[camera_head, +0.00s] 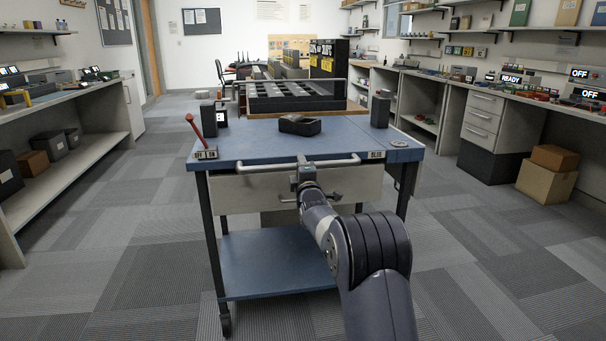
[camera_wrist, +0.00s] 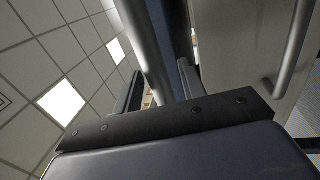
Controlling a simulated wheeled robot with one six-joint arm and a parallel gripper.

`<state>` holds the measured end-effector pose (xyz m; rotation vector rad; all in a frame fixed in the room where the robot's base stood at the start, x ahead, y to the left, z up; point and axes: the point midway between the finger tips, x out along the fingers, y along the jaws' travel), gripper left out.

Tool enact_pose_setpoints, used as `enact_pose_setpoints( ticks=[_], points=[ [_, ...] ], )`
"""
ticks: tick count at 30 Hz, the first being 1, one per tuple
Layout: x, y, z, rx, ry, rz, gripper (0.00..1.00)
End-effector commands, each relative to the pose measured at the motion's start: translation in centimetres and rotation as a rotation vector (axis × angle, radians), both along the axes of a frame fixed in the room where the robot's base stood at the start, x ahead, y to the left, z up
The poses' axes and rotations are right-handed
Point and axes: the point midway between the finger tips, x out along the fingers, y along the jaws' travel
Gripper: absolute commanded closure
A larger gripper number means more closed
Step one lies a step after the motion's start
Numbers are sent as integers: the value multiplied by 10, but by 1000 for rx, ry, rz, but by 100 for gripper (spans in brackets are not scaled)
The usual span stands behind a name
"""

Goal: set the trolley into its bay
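The trolley (camera_head: 262,145) stands upright on the carpet straight ahead, with a blue top, a lower blue shelf (camera_head: 275,263) and a label reading BLUE. A grey push handle (camera_head: 255,167) runs along its near edge. My gripper (camera_head: 305,170) is at the middle of this handle. In the wrist view, the handle bar (camera_wrist: 148,50) passes between my two fingers (camera_wrist: 158,88), with a gap beside the dark finger, so the gripper looks open around it. A red lever (camera_head: 195,128) stands by the OFF/ON plate at the left corner. I cannot pick out a marked bay.
Benches line the left (camera_head: 65,97) and right, with cardboard boxes (camera_head: 547,178) at right. Carpet aisles are clear on both sides.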

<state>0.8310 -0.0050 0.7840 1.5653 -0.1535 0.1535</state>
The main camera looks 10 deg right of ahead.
Motion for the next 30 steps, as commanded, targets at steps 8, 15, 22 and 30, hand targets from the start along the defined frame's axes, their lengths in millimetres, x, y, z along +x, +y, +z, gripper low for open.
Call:
enact_pose_setpoints(
  ticks=[8,15,22,30],
  points=[
    [-27,0,-3,0,1,0,61],
    [-62,0,-11,0,2,0,61],
    [-91,0,-17,0,1,0,61],
    [-104,0,-21,0,1,0,61]
  ],
)
